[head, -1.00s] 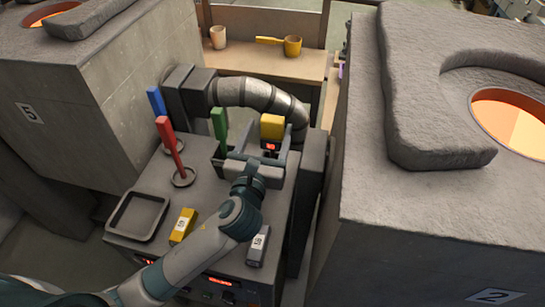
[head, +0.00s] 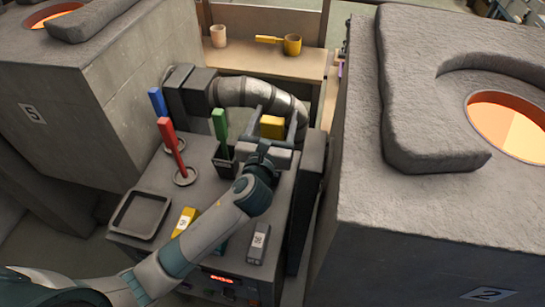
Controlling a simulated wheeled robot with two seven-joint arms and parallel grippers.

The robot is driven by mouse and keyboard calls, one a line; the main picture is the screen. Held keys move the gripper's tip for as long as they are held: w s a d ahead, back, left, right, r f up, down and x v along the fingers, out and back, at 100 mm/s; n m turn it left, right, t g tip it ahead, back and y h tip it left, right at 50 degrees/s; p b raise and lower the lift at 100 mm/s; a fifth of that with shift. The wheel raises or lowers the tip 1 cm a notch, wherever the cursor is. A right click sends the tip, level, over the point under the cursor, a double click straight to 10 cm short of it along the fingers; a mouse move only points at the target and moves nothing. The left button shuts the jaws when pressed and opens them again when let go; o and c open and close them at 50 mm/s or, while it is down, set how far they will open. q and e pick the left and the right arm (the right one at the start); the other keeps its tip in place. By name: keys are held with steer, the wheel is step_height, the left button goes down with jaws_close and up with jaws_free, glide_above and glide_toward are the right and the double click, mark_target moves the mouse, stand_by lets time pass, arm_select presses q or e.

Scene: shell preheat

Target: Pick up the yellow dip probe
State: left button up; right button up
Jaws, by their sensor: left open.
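The yellow dip probe (head: 272,127) shows as a yellow block-shaped handle at the back right of the grey bench; its lower part is hidden behind my left gripper. My left gripper (head: 276,119) is open, with one finger on each side of the yellow handle in the picture. I cannot tell whether the fingers touch it. My right gripper is not in view.
Red (head: 170,142), blue (head: 157,102) and green (head: 220,125) probes stand upright to the left. A dark tray (head: 141,215), a yellow labelled block (head: 185,222) and a grey labelled block (head: 258,243) lie in front. A ribbed duct (head: 255,93) runs behind. Concrete furnaces flank the bench.

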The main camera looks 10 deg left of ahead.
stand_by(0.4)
arm_select(q)
steer(key=c, duration=1.1)
steer(key=shift+c, duration=0.2)
steer(key=shift+r, duration=0.15)
step_height(320, 180, up, 10)
steer(key=shift+f, duration=0.2)
